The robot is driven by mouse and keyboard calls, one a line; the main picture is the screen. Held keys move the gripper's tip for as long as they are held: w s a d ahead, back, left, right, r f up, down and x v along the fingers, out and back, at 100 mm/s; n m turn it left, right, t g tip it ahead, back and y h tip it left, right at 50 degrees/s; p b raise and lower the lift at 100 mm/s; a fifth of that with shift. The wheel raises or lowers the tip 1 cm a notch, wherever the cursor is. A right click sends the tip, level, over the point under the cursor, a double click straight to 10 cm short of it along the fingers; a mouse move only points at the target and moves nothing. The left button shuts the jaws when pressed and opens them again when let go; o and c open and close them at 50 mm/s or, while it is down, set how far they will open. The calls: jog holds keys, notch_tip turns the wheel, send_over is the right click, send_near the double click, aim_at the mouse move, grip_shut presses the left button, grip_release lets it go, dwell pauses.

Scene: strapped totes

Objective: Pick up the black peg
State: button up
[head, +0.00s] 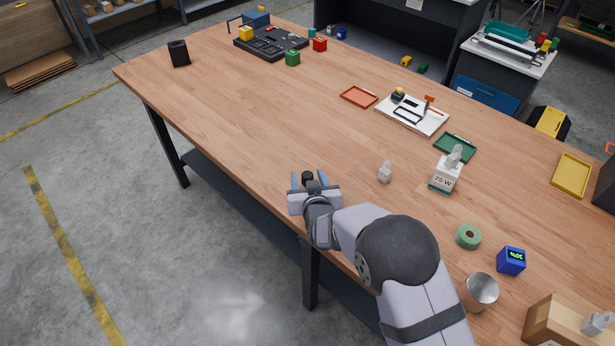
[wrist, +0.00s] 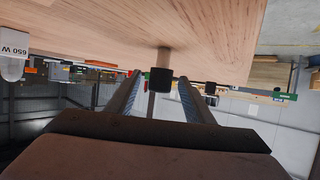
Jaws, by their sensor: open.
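The black peg (head: 307,176) is near the table's front edge in the head view, at the mouth of my gripper. In the wrist view, where the scene looks upside down, its dark blocky end (wrist: 160,79) shows between the two fingers. My gripper (head: 309,180) is open and low over the table, with one finger on each side of the peg. In the wrist view (wrist: 160,82) a gap shows between the peg and each finger. The peg's lower part is partly hidden by my gripper in the head view.
Green tape (head: 468,236), a blue display cube (head: 511,261) and a metal cup (head: 479,291) are beyond my arm. The table to the gripper's upper left is clear.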

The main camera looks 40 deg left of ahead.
aim_at(308, 174)
jog(key=shift+w+a+f, duration=0.2)
jog(key=shift+w+a, duration=0.05)
jog(key=shift+c, duration=0.3)
jog(key=c, duration=1.1)
jog(key=shift+r, duration=0.1)
jog(key=shift+r+b, duration=1.1)
jog(key=shift+r, duration=3.9)
